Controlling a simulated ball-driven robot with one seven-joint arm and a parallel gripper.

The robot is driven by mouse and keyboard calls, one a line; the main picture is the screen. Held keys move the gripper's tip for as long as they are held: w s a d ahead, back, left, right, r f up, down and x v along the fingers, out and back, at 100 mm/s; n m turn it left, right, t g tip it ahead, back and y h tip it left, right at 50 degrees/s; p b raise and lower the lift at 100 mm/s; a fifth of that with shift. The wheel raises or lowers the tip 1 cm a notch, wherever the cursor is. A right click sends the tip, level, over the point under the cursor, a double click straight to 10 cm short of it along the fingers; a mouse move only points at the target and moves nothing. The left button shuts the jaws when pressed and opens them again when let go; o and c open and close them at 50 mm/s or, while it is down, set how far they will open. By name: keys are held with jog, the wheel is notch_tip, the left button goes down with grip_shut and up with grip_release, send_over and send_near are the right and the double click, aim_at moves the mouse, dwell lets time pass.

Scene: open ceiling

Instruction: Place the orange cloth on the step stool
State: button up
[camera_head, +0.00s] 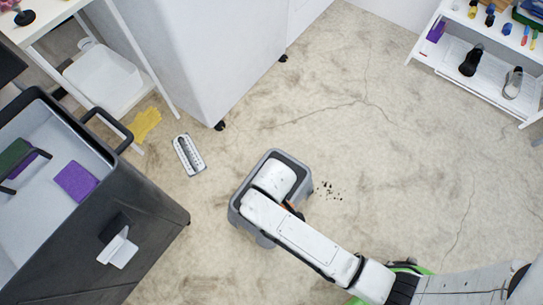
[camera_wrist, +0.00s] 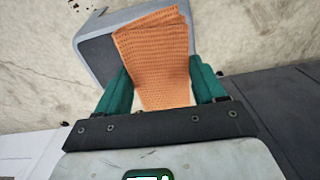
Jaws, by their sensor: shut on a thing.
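The orange cloth (camera_wrist: 155,50) shows in the wrist view, a waffle-textured piece between the two green fingers of my gripper (camera_wrist: 161,85). My gripper is shut on it. The cloth reaches out past the fingertips and overlaps the grey step stool (camera_wrist: 97,57) from this view. In the head view the step stool (camera_head: 236,213) stands on the floor, and my arm covers much of its top. Only a small bit of orange (camera_head: 290,206) shows there beside my wrist. I cannot tell whether the cloth touches the stool top.
A dark cart (camera_head: 150,215) with a purple item stands at the left. A yellow cloth (camera_head: 145,124) and a white strip-like object (camera_head: 188,154) lie on the floor. Dark crumbs (camera_head: 330,190) lie right of the stool. A white shelf (camera_head: 460,68) stands top right. Floor between is clear.

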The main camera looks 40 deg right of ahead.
notch_tip(320, 180, down, 5)
jog(key=s+a+b, duration=0.2)
jog(key=s, duration=0.1)
jog(key=shift+n, duration=0.3)
jog(key=w+d+f+b, duration=0.2)
jog(key=w+f, duration=0.1)
jog(key=w+d+f+b, duration=0.3)
jog(key=w, duration=0.1)
jog(key=w+d+f+b, duration=0.2)
jog(key=w+f+b, duration=0.1)
jog(key=w, duration=0.1)
jog(key=shift+w+d+f, duration=0.15)
jog(key=shift+w+f, duration=0.05)
jog(key=shift+w+d+f+b, duration=0.1)
jog(key=shift+w+f+b, duration=0.1)
jog(key=shift+f+b, duration=0.85)
jog(key=shift+f, duration=0.8)
jog(key=shift+f, duration=0.1)
jog(key=o, duration=1)
jog(key=shift+o, duration=0.2)
